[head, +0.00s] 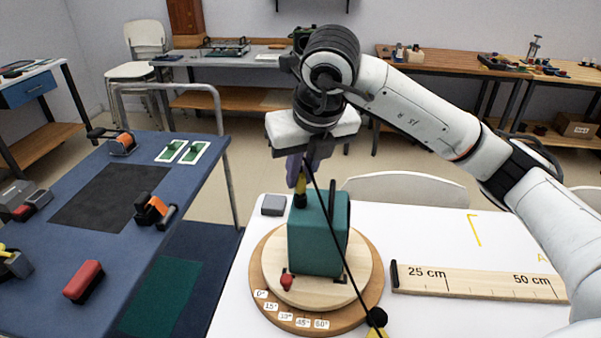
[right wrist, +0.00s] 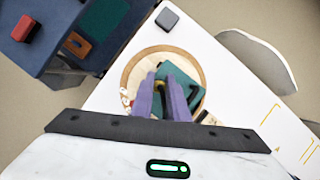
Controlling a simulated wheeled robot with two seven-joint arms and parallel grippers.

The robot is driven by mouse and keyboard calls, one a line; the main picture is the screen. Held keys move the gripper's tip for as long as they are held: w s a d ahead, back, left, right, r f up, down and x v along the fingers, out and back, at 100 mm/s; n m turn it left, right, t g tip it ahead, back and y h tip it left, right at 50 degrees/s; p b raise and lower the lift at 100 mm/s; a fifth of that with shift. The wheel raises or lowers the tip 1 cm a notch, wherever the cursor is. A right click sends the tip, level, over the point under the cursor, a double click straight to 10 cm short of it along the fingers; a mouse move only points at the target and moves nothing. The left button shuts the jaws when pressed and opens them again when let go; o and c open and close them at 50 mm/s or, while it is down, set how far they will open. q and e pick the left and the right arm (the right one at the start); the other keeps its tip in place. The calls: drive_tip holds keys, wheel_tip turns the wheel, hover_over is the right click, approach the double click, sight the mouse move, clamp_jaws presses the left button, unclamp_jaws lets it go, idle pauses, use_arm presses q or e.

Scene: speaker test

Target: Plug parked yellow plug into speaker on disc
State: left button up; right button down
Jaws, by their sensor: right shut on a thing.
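The teal speaker (head: 318,240) stands upright on a round wooden disc (head: 262,270), with angle labels along the disc's front edge. My right gripper (head: 298,172) points down above the speaker's top left part, its purple fingers shut on the yellow plug (head: 300,186). The plug's dark lower end is at the speaker's top edge; I cannot tell whether it is in a socket. A black cable (head: 335,233) runs from the gripper down across the speaker's front. In the right wrist view, the fingers (right wrist: 165,92) overlap the speaker (right wrist: 182,80) and hide most of the plug. My left gripper is not in view.
A red knob (head: 287,283) is at the disc's front. A black and yellow piece (head: 376,318) sits at the cable's lower end. A grey block (head: 273,205) lies behind the disc, and a wooden ruler (head: 470,282) lies to the right. A blue table (head: 200,165) stands left.

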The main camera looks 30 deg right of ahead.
drive_tip(key=shift+f+b, duration=0.5)
drive_tip(key=shift+f, duration=0.05)
idle(0.5)
drive_tip(key=c, duration=1.6)
unclamp_jaws()
drive_tip(key=shift+c, duration=0.2)
drive_tip(key=v, duration=1)
drive_tip(key=shift+r+p, duration=0.25)
drive_tip(key=shift+p, duration=0.15)
